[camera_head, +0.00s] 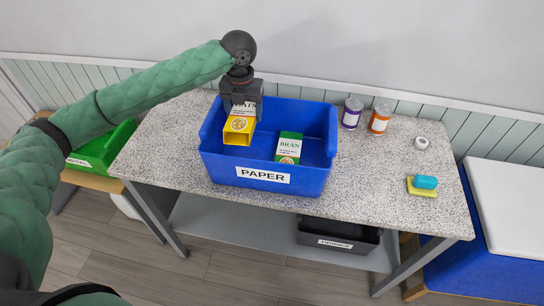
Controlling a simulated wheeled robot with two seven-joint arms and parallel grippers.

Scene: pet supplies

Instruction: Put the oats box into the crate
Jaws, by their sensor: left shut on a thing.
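The oats box (238,132) is yellow and white, with its dark top lettering partly covered by my gripper. My left gripper (241,103) points down and is shut on the upper part of the box. The box is over the left part of the blue crate (226,170), which is labelled PAPER. I cannot tell whether its base touches the crate floor. A green and white BRAN box (289,148) stands in the crate, to the right and apart from the oats box. My right gripper is not in view.
The crate stands on a speckled table (400,165). Purple (352,113) and orange (380,119) jars, a white roll (421,142) and a blue block on a yellow sponge (424,184) are to its right. A green bin (98,150) is at left; a dark bin (338,240) is below.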

